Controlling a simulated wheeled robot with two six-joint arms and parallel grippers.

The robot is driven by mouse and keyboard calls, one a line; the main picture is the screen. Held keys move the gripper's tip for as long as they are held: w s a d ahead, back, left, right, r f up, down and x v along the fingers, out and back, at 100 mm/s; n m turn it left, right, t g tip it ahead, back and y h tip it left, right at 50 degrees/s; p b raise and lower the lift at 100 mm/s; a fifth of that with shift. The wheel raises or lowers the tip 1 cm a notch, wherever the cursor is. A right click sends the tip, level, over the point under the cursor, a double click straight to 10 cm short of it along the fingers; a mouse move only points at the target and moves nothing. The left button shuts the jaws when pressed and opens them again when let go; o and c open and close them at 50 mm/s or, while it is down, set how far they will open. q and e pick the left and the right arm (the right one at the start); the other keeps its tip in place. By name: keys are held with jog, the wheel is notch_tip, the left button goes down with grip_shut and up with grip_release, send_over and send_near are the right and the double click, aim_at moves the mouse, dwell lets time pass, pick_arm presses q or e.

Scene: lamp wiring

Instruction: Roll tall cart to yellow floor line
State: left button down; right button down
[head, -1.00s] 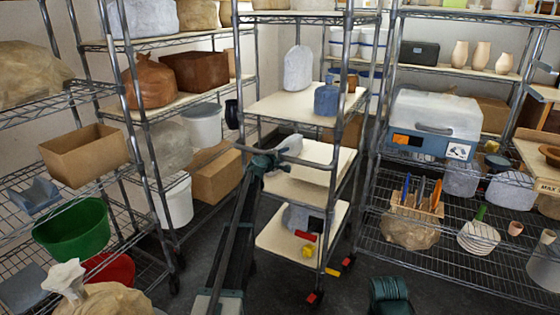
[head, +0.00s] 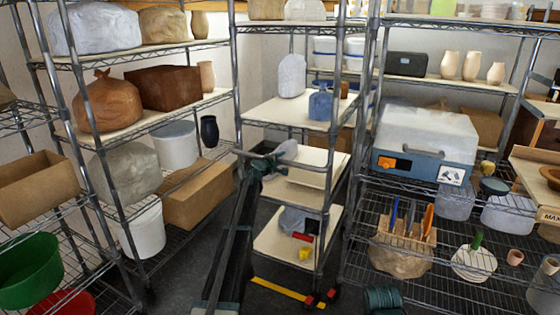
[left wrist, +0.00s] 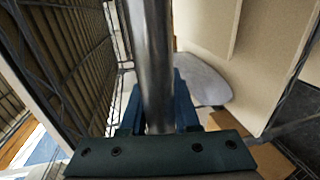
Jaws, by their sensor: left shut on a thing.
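The tall cart (head: 280,109) stands upright in the middle of the head view, a metal frame with cream shelves. My left gripper (head: 264,166) is at its near side, at mid height, shut on a metal bar of the cart. In the left wrist view the shiny bar (left wrist: 152,60) passes between the fingers (left wrist: 158,115). The yellow floor line (head: 284,290) runs across the dark floor at the cart's near lower edge. Its right end lies beside a red-marked caster (head: 311,300). The far casters are hidden.
Wire shelving with tubs and boxes (head: 198,197) stands close on the left. A right-hand rack holds a blue-grey case (head: 424,158) and tools.

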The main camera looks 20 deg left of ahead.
pick_arm(q)
jog(key=shift+w+a+r, duration=0.15)
jog(key=shift+w+a, duration=0.05)
jog(key=shift+w, duration=0.35)
pick_arm(e)
jog(key=shift+w, duration=0.4)
pick_arm(q)
jog(key=c, duration=0.7)
grip_release()
jog(key=shift+s+d+r, duration=0.15)
jog(key=shift+o, duration=0.2)
pick_arm(e)
jog(key=shift+s+r, duration=0.1)
pick_arm(q)
jog(key=shift+d, duration=0.1)
jog(key=p+v, duration=0.2)
jog(key=v, duration=1.1)
jog(key=shift+s+p, duration=0.3)
jog(key=shift+s, duration=0.1)
pick_arm(e)
notch_tip(320, 180, up, 3)
jog(key=shift+f, duration=0.15)
